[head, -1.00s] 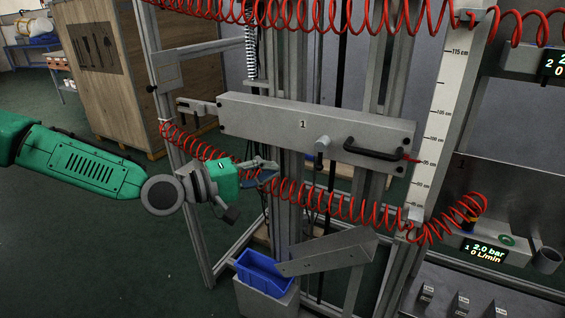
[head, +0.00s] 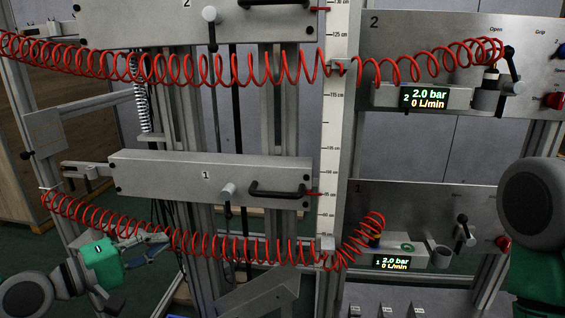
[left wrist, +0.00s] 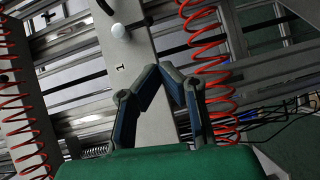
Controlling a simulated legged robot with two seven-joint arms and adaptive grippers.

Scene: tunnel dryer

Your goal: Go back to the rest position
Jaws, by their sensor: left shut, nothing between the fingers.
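I cannot tell from the pictures whether the fingers touch the hose. Part of my right arm shows at the right edge of the head view; its gripper is out of the picture.
A second beam marked 2 (head: 130,27) is above, with another red coiled hose (head: 160,68). A vertical ruler (head: 333,130) stands in the middle. Two panels with displays (head: 430,98) reading 2.0 bar and 0 L/min are at the right. A wooden cabinet (head: 60,110) stands at the left.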

